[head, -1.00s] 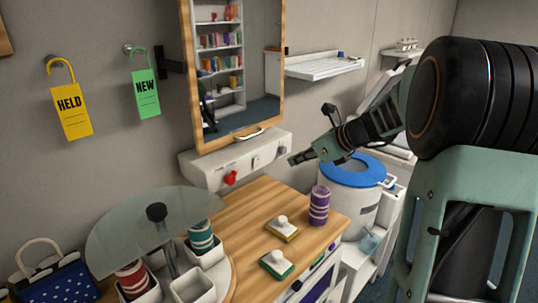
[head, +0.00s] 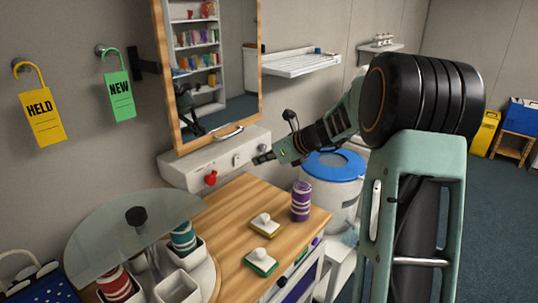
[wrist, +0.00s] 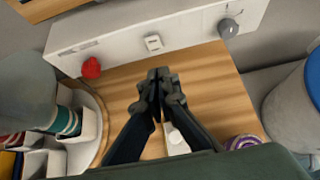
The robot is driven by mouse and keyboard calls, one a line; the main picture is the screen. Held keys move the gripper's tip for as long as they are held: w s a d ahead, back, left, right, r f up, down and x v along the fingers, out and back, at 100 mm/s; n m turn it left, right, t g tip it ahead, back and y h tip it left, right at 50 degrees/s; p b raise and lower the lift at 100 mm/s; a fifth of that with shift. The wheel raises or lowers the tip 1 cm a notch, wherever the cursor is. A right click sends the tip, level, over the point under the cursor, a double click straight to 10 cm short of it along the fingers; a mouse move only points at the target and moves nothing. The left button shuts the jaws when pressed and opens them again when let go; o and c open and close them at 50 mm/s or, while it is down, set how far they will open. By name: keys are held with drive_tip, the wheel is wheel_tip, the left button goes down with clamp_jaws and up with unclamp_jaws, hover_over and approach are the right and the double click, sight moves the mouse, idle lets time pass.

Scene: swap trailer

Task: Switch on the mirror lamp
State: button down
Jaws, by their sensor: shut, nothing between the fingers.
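The wood-framed mirror (head: 216,62) hangs on the wall above a white control box (head: 180,172). The box carries a red knob (head: 211,178), a small white switch (head: 236,160) and a grey knob at its right end. In the wrist view these are the red knob (wrist: 91,68), the switch (wrist: 153,43) and the grey knob (wrist: 228,28). No label tells which one works the lamp, and I see no lit lamp. My gripper (head: 260,159) is shut and empty, in front of the box's right part. In the wrist view my gripper (wrist: 158,75) points toward the switch, apart from it.
The wooden counter (head: 228,208) below holds a purple striped cup stack (head: 301,201) and two handled blocks. A round glass top (head: 105,240) over white bins stands at left. A blue-lidded bin (head: 333,165) stands right. HELD and NEW tags hang on the wall.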

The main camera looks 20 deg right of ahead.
sight(236, 149)
drive_tip(key=w+a, duration=0.1)
drive_tip(key=w+a+p, duration=0.1)
drive_tip(key=w, duration=0.1)
drive_tip(key=w+a+f, duration=0.1)
drive_tip(key=w, duration=0.1)
drive_tip(key=shift+a, duration=0.3)
drive_tip(key=shift+r+p, duration=0.1)
drive_tip(key=shift+p, duration=0.2)
drive_tip(key=shift+w+a+r+p, duration=0.55)
drive_tip(key=shift+w+p, duration=0.25)
drive_tip(key=shift+p, duration=0.25)
drive_tip(key=shift+a+r+p, duration=0.15)
drive_tip(key=shift+r+p, duration=0.65)
drive_tip(key=shift+r, duration=0.05)
drive_tip(key=shift+f, duration=0.1)
drive_tip(key=shift+s+d, duration=0.1)
drive_tip(key=shift+d, duration=0.1)
